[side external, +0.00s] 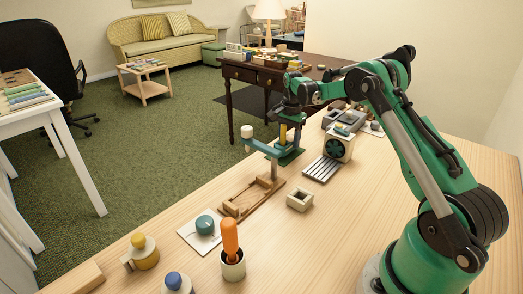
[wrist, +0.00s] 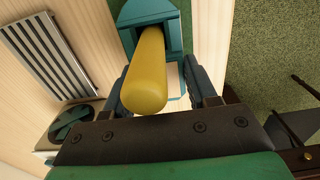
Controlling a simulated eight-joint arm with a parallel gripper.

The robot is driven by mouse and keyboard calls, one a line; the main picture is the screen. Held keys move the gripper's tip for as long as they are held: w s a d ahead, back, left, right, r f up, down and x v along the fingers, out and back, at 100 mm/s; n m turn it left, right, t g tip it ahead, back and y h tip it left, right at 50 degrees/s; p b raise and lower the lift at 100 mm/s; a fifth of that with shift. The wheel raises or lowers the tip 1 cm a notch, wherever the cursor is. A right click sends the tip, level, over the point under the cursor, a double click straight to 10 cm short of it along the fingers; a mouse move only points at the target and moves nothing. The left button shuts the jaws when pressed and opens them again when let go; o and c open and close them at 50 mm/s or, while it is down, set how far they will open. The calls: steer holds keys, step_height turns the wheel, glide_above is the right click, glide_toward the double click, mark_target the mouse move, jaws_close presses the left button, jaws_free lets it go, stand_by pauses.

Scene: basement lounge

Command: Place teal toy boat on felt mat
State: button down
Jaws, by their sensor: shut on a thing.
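The teal toy boat (wrist: 176,38) shows in the wrist view between my fingers, with its thick yellow funnel (wrist: 146,78) pointing toward the camera. My gripper (wrist: 164,84) has a dark finger on each side of it and is shut on the boat. In the side external view my gripper (side external: 290,112) points down at the far edge of the table, with the yellow funnel (side external: 283,134) just below it.
A slotted metal plate (side external: 322,168) and a cream machine with a dark fan (side external: 339,146) stand to the right. A small square block (side external: 300,199) and an orange-handled tool (side external: 230,240) are nearer.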

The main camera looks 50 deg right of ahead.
mark_target(289, 139)
steer(key=shift+f, duration=0.5)
steer(key=shift+c, duration=1.3)
jaws_free()
steer(key=shift+f, duration=0.15)
step_height(289, 139, up, 12)
steer(key=a+r+n+t, duration=0.2)
steer(key=a+r+n, duration=0.3)
steer(key=a, duration=0.3)
steer(key=s+a+f+n+t, duration=0.4)
steer(key=s+a+n+t, duration=0.1)
steer(key=s+a+n, duration=0.8)
steer(key=a, duration=0.3)
steer(key=shift+s, duration=0.15)
